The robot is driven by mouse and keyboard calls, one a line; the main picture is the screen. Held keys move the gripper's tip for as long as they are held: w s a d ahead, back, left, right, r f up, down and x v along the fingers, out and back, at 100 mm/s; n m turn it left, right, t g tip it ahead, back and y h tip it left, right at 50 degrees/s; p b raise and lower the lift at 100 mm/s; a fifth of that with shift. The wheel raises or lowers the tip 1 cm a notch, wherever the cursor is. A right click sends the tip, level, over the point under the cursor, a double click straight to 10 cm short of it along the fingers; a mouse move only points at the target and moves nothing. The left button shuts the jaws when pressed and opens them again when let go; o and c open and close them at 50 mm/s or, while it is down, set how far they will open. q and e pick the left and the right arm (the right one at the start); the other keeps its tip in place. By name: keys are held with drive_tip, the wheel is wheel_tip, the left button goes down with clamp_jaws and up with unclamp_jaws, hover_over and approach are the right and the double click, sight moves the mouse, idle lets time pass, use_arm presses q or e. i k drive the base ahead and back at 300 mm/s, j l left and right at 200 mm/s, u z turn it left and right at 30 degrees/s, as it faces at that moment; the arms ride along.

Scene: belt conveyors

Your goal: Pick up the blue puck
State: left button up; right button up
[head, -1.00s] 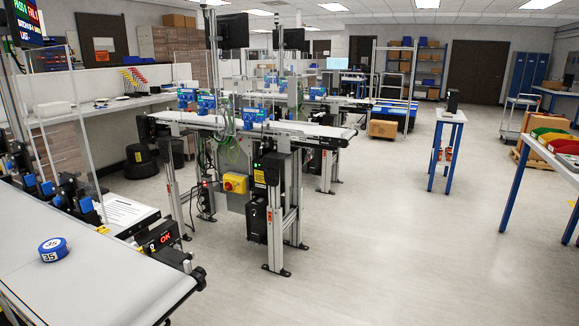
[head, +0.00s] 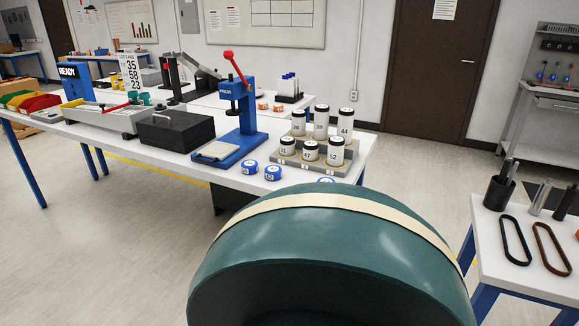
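Two blue pucks with white tops lie side by side near the front edge of a white table (head: 366,150), the left blue puck (head: 250,168) and the right blue puck (head: 272,173). A third blue puck (head: 326,181) barely shows to their right, mostly hidden behind a large dark green rounded shape close to the camera. Their numbers are too small to read surely. Neither of my grippers is in view.
A blue press (head: 240,125) with a red lever stands behind the pucks. A stepped grey stand (head: 310,168) holds several numbered white cylinders to their right. A black box (head: 175,132) is left of the press. Another table (head: 492,250) stands at right.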

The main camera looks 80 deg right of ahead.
sight(248, 166)
drive_tip(key=z, duration=2.25)
drive_tip(key=i+j+z, duration=0.1)
drive_tip(key=z, duration=0.25)
drive_tip(key=j+z, duration=0.1)
drive_tip(key=z, duration=0.3)
drive_tip(key=i+j+z, duration=0.1)
drive_tip(key=z, duration=0.25)
drive_tip(key=i+j+z, duration=0.25)
drive_tip(key=j, duration=0.3)
drive_tip(key=j+z, duration=0.25)
drive_tip(key=j, duration=0.25)
